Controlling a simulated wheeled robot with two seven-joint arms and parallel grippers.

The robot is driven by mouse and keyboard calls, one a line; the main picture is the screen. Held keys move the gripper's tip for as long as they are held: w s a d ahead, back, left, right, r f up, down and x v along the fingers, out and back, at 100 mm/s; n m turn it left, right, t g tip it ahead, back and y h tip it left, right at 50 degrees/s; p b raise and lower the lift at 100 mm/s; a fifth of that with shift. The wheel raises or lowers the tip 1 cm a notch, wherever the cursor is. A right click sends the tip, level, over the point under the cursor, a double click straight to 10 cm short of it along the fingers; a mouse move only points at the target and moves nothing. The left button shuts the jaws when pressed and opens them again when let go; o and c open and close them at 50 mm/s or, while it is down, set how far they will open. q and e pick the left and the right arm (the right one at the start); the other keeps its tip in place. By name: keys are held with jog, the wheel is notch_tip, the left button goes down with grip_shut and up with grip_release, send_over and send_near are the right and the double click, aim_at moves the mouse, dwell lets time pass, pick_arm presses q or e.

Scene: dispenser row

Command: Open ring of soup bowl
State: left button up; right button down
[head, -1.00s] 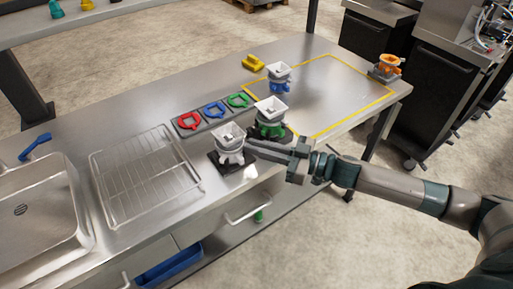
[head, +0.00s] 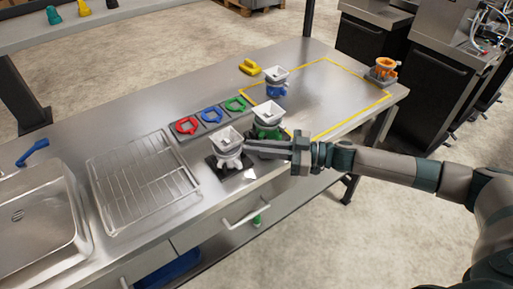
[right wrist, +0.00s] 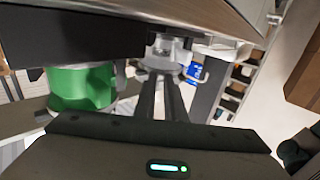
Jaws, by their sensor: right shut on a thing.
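A dispenser with a square white hopper and a pale grey-white ring (head: 228,160) stands upright on a black base near the front edge of the counter. My right gripper (head: 247,147) reaches in from the right, its fingers level and shut at this dispenser's right side. In the right wrist view the fingers (right wrist: 163,82) are close together at the pale ring part (right wrist: 163,57); the exact grip is hard to see. A green-ringed dispenser (head: 266,115) stands just behind the fingers, partly hidden. No separate soup bowl can be made out. My left gripper is out of view.
A blue-ringed dispenser (head: 276,80) and an orange one (head: 383,71) stand farther back. Red (head: 187,125), blue (head: 212,114) and green (head: 236,104) rings lie on a tray. A wire rack (head: 143,180) and sink are left. The yellow-outlined area (head: 335,95) is mostly clear.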

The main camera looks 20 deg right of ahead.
jog(key=shift+w+n+g, duration=0.2)
jog(key=shift+n+g, duration=0.1)
jog(key=shift+g, duration=0.1)
dwell(0.6)
jog(key=c, duration=1.8)
grip_release()
jog(key=shift+d, duration=0.15)
